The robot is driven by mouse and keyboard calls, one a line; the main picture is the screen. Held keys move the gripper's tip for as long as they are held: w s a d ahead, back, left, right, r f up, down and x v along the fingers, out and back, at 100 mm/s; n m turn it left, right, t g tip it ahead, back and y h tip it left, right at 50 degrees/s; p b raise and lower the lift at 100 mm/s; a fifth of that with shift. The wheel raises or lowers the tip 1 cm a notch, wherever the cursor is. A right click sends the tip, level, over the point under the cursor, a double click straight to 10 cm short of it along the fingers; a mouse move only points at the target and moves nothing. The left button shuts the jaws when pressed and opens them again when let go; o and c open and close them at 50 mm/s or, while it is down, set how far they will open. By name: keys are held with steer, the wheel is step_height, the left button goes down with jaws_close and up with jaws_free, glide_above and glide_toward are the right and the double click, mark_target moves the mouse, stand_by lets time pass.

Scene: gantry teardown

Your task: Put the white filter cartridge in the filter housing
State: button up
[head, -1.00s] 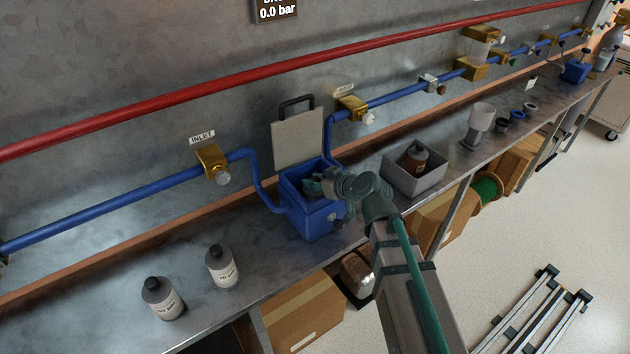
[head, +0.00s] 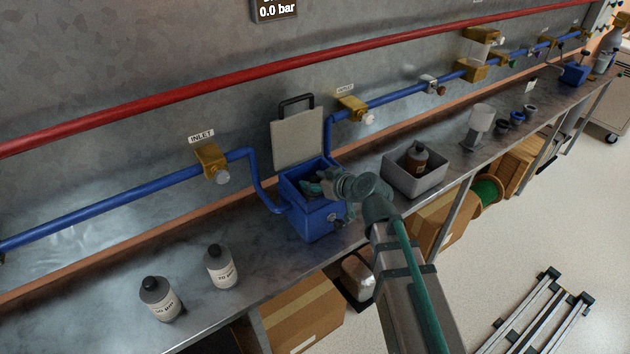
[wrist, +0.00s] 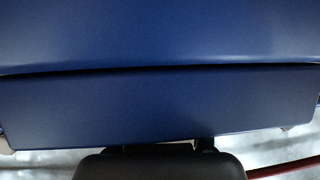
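The filter housing (head: 318,222) is a blue open-topped box on the bench in the head view, with its pale lid (head: 298,138) raised behind it. My gripper (head: 313,187) reaches into the open top from the right; its fingertips are mostly hidden by the walls and my wrist. I cannot see whether it is open or holds anything. In the wrist view, blue surfaces (wrist: 160,105) fill most of the picture, very close, above a dark part of my gripper. A white cylinder (head: 481,116), perhaps the filter cartridge, stands on a grey stand further right; no other white cartridge is visible.
A grey bin (head: 415,182) holding a brown bottle (head: 416,157) stands right of the housing. Two labelled bottles (head: 160,298) (head: 219,266) stand at the left. Blue pipes (head: 110,207) run along the wall. The bench between bottles and housing is clear.

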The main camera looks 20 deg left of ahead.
steer(key=shift+s+d+f, duration=0.15)
steer(key=shift+s+f, duration=0.3)
steer(key=shift+f, duration=0.35)
steer(key=shift+w+r+p, duration=0.1)
steer(key=shift+r+p, duration=0.55)
steer(key=shift+p, duration=0.4)
steer(key=b+v, duration=0.2)
steer(key=v, duration=0.6)
steer(key=shift+d+r, duration=0.2)
steer(key=shift+r, duration=0.05)
steer(key=b+v, duration=0.1)
steer(key=b, duration=0.2)
steer(key=b+v, duration=0.2)
steer(key=b, duration=0.1)
steer(key=shift+w+r+b, duration=0.15)
steer(key=shift+r+b, duration=0.15)
steer(key=shift+b, duration=0.1)
steer(key=shift+r, duration=0.1)
